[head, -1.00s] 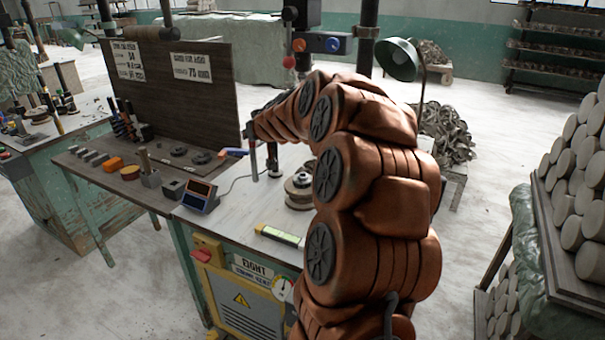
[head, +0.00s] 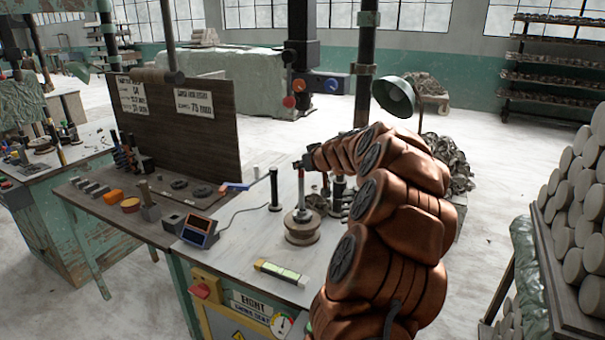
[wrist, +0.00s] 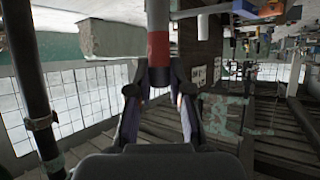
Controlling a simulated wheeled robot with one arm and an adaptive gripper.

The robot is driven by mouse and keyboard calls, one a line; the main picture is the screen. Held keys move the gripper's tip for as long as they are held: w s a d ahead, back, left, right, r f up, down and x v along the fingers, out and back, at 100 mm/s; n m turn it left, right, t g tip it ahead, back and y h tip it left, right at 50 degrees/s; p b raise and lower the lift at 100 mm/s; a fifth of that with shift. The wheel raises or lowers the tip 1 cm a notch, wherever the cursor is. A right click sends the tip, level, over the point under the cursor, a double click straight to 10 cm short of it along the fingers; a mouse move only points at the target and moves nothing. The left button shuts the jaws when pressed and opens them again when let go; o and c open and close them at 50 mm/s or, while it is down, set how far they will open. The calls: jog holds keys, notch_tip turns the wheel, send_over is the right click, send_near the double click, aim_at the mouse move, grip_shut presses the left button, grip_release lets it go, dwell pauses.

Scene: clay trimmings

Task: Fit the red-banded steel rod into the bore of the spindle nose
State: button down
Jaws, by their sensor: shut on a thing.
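The steel rod (head: 301,187) with a red band stands about upright in the head view. My gripper (head: 303,164) is at its upper end and shut on it. In the wrist view the red band (wrist: 158,46) shows just beyond the fingertips (wrist: 158,82). The spindle nose (head: 302,230) is a round, stepped metal piece on the pale bench top. The rod's lower end appears directly above or at its top. I cannot tell whether it is inside the bore, which is hidden.
A dark upright post (head: 274,190) stands left of the rod, and dark cylindrical parts (head: 339,195) stand to its right. A small screen unit (head: 199,230) and a yellow-green level (head: 282,272) lie nearby. The bench front is mostly clear.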

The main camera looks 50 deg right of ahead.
aim_at(303, 175)
jog(key=shift+s+f+b, duration=0.1)
jog(key=shift+f+b, duration=0.65)
jog(key=shift+f, duration=1.3)
jog(key=c, duration=1.3)
grip_release()
jog(key=shift+f, duration=0.1)
jog(key=shift+o, duration=1)
jog(key=shift+r, duration=0.2)
jog(key=shift+r, duration=0.15)
